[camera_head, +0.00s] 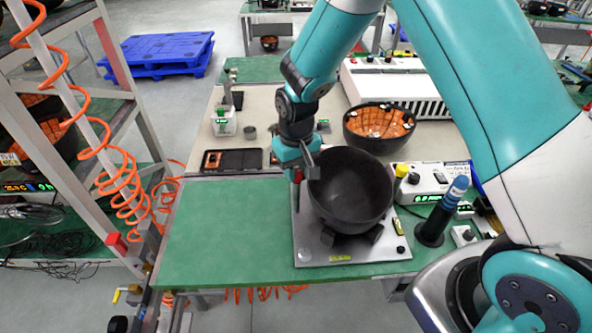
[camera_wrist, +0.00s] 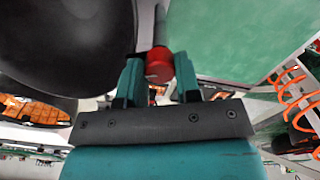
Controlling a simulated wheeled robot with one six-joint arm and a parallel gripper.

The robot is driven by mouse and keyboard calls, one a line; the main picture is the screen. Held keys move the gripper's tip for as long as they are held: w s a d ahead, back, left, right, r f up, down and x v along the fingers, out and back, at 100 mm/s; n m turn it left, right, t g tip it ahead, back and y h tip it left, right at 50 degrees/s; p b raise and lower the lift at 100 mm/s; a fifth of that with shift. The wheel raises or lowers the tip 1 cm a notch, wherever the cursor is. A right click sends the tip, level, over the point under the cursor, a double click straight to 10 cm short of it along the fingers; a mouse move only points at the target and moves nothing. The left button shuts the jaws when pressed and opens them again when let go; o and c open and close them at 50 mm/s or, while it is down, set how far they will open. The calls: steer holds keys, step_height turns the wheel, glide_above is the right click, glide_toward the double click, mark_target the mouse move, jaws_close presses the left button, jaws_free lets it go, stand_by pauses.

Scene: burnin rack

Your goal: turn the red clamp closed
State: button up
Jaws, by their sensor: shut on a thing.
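The red clamp (camera_wrist: 159,66) shows as a red rounded handle between the two teal fingers of my gripper (camera_wrist: 159,82) in the wrist view. The fingers are shut on it. In the head view my gripper (camera_head: 298,172) points down at the left edge of the black bowl (camera_head: 350,190), with a small part of the clamp (camera_head: 297,177) showing red. The bowl sits on a light grey plate (camera_head: 310,250) and also fills the upper left of the wrist view (camera_wrist: 60,40). The fingers hide much of the clamp, so its turn angle cannot be told.
The green table (camera_head: 220,235) is clear to the left. A second bowl with an orange inside (camera_head: 380,125) stands behind. A control box with a green display (camera_head: 430,183) and a black and blue cylinder (camera_head: 440,215) stand at right. A rack with orange coiled hoses (camera_head: 110,150) is at left.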

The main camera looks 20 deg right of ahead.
mark_target(297, 171)
steer(key=m, duration=0.4)
steer(key=shift+w+m, duration=0.1)
steer(key=shift+m, duration=0.3)
steer(key=shift+r, duration=0.1)
steer(key=o, duration=0.9)
steer(key=shift+o, duration=0.2)
steer(key=shift+b, duration=0.3)
step_height(297, 171, up, 17)
steer(key=b, duration=0.2)
steer(key=shift+r, duration=0.15)
